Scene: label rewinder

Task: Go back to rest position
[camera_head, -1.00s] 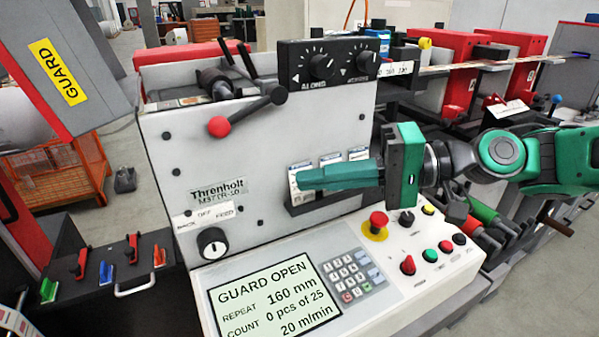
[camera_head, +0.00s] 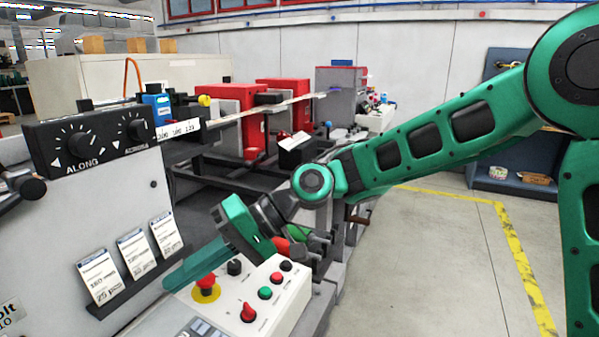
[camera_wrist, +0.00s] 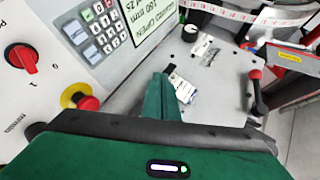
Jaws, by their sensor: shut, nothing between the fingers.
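My gripper (camera_head: 193,268) is shut and empty, its green fingers together. In the head view it hangs in front of the white label rewinder (camera_head: 60,230), beside the red emergency stop button (camera_head: 206,281) and below the card rack. My green arm reaches from the right edge to it. In the wrist view the shut fingers (camera_wrist: 163,85) point at the machine's front panel, over part of the label cards (camera_wrist: 184,88). I cannot tell whether the fingers touch anything.
The control panel (camera_head: 296,318) with knobs and buttons lies right below my gripper. A knob box (camera_head: 92,139) sits on top of the machine. Red units (camera_head: 239,118) stand behind. Open grey floor with a yellow line (camera_head: 520,262) lies at the right.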

